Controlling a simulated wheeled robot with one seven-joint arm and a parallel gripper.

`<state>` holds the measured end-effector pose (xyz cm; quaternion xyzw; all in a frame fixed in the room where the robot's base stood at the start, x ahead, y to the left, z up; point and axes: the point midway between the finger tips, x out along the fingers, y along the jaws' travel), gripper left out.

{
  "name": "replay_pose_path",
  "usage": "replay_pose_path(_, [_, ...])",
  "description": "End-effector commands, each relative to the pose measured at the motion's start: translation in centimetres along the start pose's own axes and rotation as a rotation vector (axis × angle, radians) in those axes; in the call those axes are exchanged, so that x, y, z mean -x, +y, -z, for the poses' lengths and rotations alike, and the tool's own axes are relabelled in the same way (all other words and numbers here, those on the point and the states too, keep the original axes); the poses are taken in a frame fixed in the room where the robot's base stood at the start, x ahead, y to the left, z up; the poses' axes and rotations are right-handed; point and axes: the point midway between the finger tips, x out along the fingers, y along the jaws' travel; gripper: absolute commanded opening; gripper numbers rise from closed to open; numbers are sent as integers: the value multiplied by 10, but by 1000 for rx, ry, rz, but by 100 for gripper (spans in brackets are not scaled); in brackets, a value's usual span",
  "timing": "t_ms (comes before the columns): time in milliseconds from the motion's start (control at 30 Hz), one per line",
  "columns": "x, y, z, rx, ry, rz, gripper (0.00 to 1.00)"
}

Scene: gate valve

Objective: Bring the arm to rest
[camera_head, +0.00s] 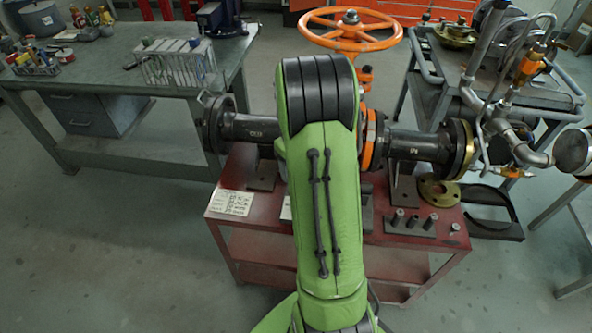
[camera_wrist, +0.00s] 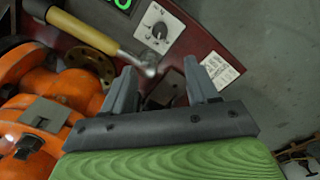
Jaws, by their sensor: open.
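My green arm fills the middle of the head view and hides part of the valve; my gripper is not seen there. In the wrist view my gripper (camera_wrist: 165,92) is open, its two grey fingers apart with nothing held between them. The orange gate valve body (camera_wrist: 40,110) is at the left of the wrist view, beside my gripper. In the head view the orange handwheel (camera_head: 350,28) stands above the dark pipe (camera_head: 250,128), which has flanges at both ends.
A red cart (camera_head: 222,228) carries the pipe, with printed cards and small cylinders on it. A workbench (camera_head: 130,80) with tools is at left. A grey cart (camera_head: 425,85) with pipe fittings is at right. In the wrist view a yellow-handled tool (camera_wrist: 85,30) lies near my fingers. The left floor is clear.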

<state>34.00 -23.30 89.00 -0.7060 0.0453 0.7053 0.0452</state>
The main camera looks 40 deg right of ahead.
Motion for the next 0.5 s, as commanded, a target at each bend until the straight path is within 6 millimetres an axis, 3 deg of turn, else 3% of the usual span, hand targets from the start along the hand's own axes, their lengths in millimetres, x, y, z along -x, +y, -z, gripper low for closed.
replay_pose_path(367, [-1, 0, 0, 0, 0, 0, 59])
replay_pose_path(433, [7, -5, 0, 3, 8, -3, 59])
replay_pose_path(500, [32, -21, 0, 13, 38, -12, 59])
